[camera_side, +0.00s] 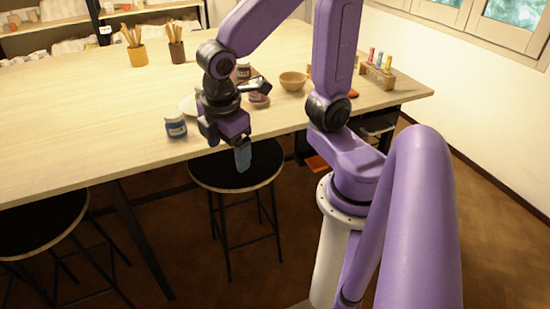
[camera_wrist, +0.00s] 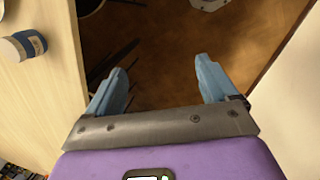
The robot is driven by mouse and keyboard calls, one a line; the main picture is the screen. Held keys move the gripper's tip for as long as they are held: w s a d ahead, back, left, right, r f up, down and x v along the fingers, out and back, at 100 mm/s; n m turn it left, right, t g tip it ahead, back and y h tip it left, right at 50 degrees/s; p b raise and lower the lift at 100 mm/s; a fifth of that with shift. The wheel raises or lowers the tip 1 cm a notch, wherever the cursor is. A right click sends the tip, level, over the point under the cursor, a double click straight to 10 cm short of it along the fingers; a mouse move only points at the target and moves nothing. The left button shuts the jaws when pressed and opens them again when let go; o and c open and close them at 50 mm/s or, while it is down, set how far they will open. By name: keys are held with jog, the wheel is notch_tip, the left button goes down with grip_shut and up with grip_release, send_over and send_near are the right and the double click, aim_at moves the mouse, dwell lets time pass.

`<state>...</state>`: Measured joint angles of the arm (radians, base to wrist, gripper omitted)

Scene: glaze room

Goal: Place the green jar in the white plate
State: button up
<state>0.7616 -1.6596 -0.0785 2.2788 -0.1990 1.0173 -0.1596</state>
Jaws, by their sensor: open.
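My gripper (camera_side: 236,152) hangs past the front edge of the table, above the black stool. It also shows in the wrist view (camera_wrist: 160,72), with its two blue fingers apart and nothing between them. A white plate (camera_side: 186,104) lies on the table behind my gripper and is mostly hidden by it. A jar with a white lid and blue label (camera_side: 176,126) stands near the front edge, left of my gripper; it also shows at the left of the wrist view (camera_wrist: 24,45). I cannot make out a clearly green jar.
Another jar (camera_side: 243,70), a low pinkish jar (camera_side: 260,99) and a tan bowl (camera_side: 292,81) stand behind my gripper. A rack of colored tubes (camera_side: 377,72) is at the right. Tool cups (camera_side: 137,57) stand at the back left. The table's left part is clear. A black stool (camera_side: 236,172) stands below.

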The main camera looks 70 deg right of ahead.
jog(key=s+f+y, duration=0.1)
jog(key=s+y, duration=0.1)
jog(key=s, duration=0.8)
jog(key=shift+d+m+g, duration=0.4)
jog(key=shift+d, duration=0.05)
